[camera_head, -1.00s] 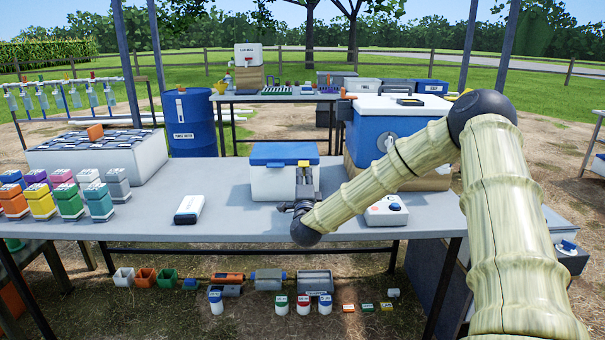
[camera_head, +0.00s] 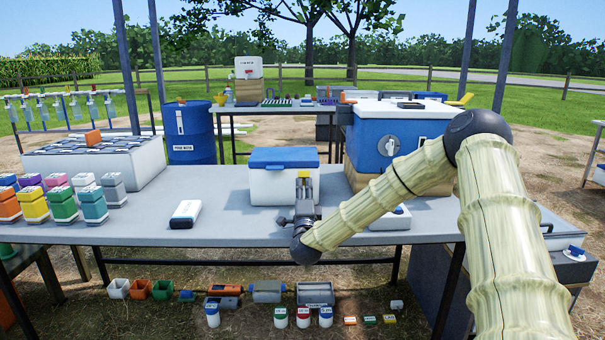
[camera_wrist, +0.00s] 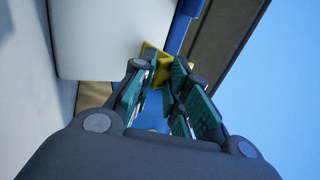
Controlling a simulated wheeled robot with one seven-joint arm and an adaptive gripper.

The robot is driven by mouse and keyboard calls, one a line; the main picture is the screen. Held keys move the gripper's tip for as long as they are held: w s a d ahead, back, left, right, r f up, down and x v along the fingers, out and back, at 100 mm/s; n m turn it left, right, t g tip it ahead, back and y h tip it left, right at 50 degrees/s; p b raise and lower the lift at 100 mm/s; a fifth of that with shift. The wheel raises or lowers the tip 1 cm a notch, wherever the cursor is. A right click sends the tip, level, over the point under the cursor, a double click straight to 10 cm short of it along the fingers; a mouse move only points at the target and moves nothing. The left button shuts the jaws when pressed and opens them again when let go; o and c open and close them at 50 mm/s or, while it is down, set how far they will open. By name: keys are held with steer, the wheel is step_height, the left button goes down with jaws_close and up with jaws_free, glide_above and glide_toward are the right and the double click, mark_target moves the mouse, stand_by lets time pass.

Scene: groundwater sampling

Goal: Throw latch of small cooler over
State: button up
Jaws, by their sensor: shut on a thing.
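The small cooler (camera_head: 268,185) has a white body and a blue lid (camera_head: 284,158), which is down. It stands on the grey table. A yellow latch (camera_head: 304,174) is at its front right; the latch also shows in the wrist view (camera_wrist: 152,58). My gripper (camera_head: 304,192) is in front of the cooler's right side. In the wrist view my gripper (camera_wrist: 160,82) has its fingers around the yellow latch, shut on it. The fingers hide part of the latch.
A large blue cooler (camera_head: 375,150) with a white lid stands behind on the right. A white device (camera_head: 392,219) sits to the right, partly behind my arm. Several coloured bottles (camera_head: 62,205) stand at far left.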

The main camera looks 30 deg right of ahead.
steer(key=shift+f+h+b, duration=0.4)
steer(key=shift+f+b, duration=0.25)
steer(key=shift+b, duration=0.65)
jaws_close()
steer(key=o, duration=0.7)
jaws_free()
steer(key=shift+o, duration=0.2)
steer(key=shift+f, duration=0.1)
steer(key=shift+s+f, duration=0.1)
steer(key=shift+v, duration=3.95)
steer(key=shift+s+d, duration=0.15)
steer(key=shift+r, duration=0.4)
